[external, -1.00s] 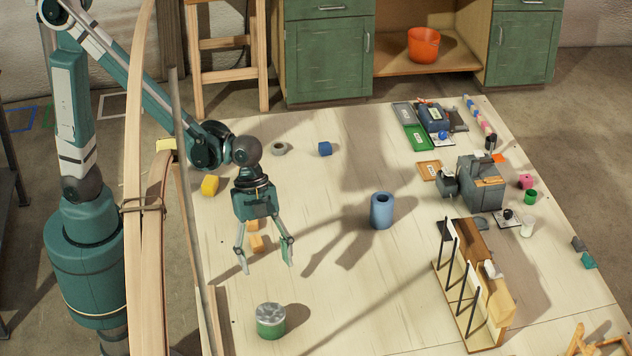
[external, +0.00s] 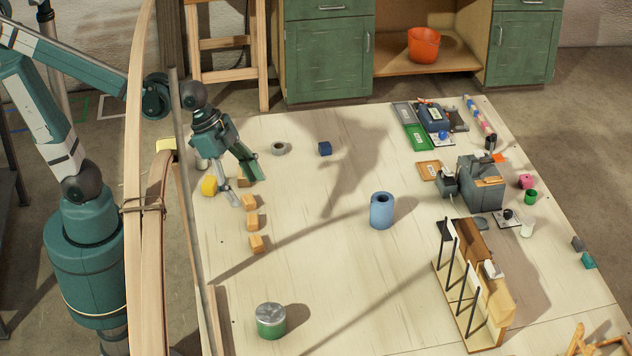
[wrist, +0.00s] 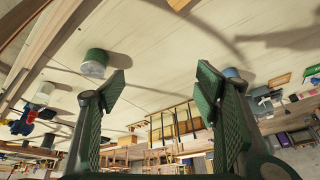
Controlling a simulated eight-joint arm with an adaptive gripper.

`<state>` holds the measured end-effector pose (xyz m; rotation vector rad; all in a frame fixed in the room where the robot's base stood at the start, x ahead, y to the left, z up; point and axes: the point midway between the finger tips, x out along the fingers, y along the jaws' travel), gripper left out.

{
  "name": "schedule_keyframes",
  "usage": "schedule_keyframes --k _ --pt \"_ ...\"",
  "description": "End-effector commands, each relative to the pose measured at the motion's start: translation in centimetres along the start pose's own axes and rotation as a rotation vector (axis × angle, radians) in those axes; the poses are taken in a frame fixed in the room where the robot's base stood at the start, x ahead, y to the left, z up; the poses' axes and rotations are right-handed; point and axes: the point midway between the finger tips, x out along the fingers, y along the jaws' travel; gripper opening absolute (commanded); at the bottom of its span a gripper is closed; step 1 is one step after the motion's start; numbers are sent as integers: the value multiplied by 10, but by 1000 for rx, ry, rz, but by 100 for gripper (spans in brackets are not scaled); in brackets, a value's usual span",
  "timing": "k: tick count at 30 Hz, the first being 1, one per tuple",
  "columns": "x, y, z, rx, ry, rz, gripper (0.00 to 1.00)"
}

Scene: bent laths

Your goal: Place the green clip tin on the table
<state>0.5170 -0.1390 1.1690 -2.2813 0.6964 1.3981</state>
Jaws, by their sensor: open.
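A round tin (external: 270,322) with a green body and a silver-grey lid stands upright on the pale wooden table (external: 330,290), near its front left. It also shows in the wrist view as a green and white tin (wrist: 95,63), upper left, apart from the fingers. My gripper (external: 243,190) is over the table's left side, tilted, well behind the tin in the external view. Its two fingers are spread with nothing between them, and they also show in the wrist view (wrist: 163,85). The tin's underside is hidden.
A blue cylinder (external: 381,212) stands mid-table. A wooden rack (external: 470,285) and a grey machine (external: 481,187) are at the right. Tall bent laths (external: 140,250) rise at the left. Table around the tin is clear.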

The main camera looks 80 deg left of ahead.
Motion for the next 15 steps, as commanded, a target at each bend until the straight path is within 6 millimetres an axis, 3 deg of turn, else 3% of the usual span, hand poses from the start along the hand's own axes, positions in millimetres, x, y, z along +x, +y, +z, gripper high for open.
schedule_keyframes --k 15 --pt "-59 -46 69 -342 73 -167 62"
